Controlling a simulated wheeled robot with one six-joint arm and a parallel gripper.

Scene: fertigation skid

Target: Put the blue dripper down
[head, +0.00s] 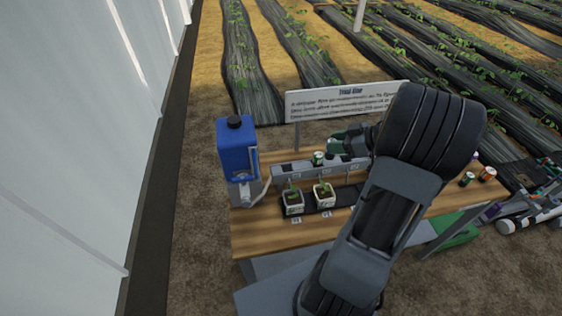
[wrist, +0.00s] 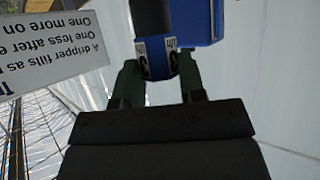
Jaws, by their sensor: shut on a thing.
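My gripper (head: 338,143) is above the bench in the head view, left of the big dark arm joint, with its green fingers pointing left. In the wrist view its two green fingers (wrist: 160,82) are shut on the blue dripper (wrist: 157,69), which has a white band with dark marks. A dark round part shows above the band. In the head view I cannot make out the dripper at the fingers. A grey rail (head: 290,169) with a green-and-white piece (head: 318,158) on it lies just below the gripper.
A blue tank (head: 238,160) stands at the bench's left end. Two potted seedlings (head: 293,207) (head: 324,199) stand on a dark mat on the wooden bench (head: 260,238). A sign (head: 345,101) rises behind. The bench's front left is clear.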

